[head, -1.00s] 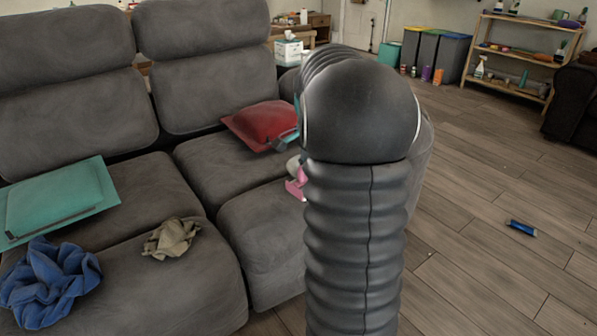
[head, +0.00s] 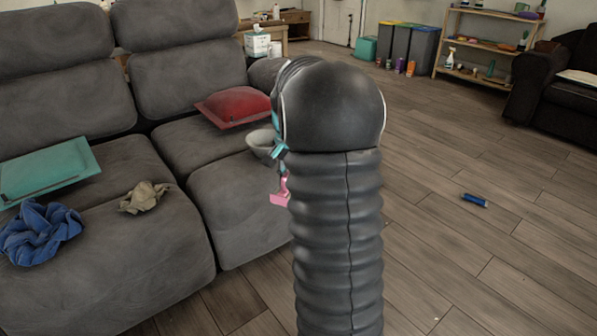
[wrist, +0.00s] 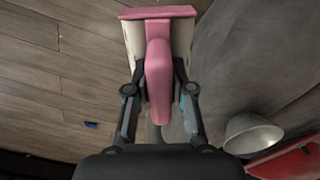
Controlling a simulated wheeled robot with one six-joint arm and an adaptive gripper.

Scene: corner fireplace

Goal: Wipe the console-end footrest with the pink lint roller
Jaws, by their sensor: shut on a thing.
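My gripper (wrist: 160,92) is shut on the pink lint roller (wrist: 158,70); its handle lies between the fingers, with the wide head away from the palm. In the head view my arm hides most of the gripper, and a pink part of the roller (head: 280,194) shows at the arm's left edge, in front of the sofa. The grey footrest section (head: 235,205) is the front of the right-hand seat; I take it as the console-end one, though no label shows. Contact is not visible.
A grey bowl (head: 262,144) and red cushion (head: 235,106) are on the sofa. A teal cushion (head: 45,172), blue cloth (head: 38,232) and tan crumpled cloth (head: 145,197) lie at left. A blue cylinder (head: 474,200) lies on otherwise open floor at right.

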